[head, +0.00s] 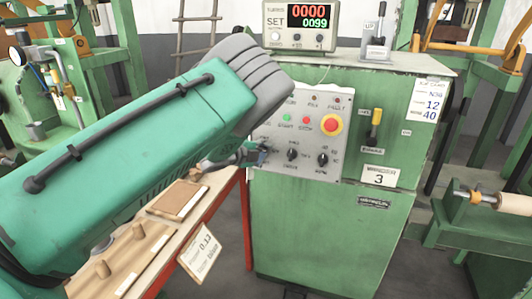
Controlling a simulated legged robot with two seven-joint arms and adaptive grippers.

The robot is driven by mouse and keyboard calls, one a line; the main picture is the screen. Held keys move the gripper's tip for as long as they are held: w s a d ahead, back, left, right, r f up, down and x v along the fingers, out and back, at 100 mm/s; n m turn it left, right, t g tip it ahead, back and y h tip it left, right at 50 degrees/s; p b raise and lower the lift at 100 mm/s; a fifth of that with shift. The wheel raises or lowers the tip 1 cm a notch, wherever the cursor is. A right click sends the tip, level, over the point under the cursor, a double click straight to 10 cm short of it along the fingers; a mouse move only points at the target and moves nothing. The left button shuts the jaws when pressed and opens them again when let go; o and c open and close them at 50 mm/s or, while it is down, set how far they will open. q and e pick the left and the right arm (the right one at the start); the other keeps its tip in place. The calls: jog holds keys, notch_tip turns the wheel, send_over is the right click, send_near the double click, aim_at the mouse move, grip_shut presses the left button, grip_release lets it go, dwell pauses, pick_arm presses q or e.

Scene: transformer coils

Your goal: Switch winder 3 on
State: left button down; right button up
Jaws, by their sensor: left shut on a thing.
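Winder 3 is the green cabinet (330,235) with the number plate "3" (378,179) on its front. Its grey control panel (312,98) carries indicator lamps, green and red buttons, a red emergency knob (333,124) on a yellow base, and black rotary knobs (323,159). My left gripper (258,152) is at the panel's lower left, shut on what looks like the leftmost dark knob there. My green arm hides the panel's upper left side. My right gripper is not in view.
A turns counter (300,26) on top reads 0000 over SET 0099. A small lever box (376,45) stands beside it. A red-edged bench (218,205) with wooden parts and a hanging tag (200,254) is below my arm. Other green machines stand both sides.

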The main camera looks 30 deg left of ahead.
pick_arm(q)
jog(key=shift+a, duration=0.15)
jog(key=c, duration=1.6)
grip_release()
jog(key=shift+a, duration=0.1)
jog(key=v, duration=1.1)
jog(key=shift+s, duration=0.35)
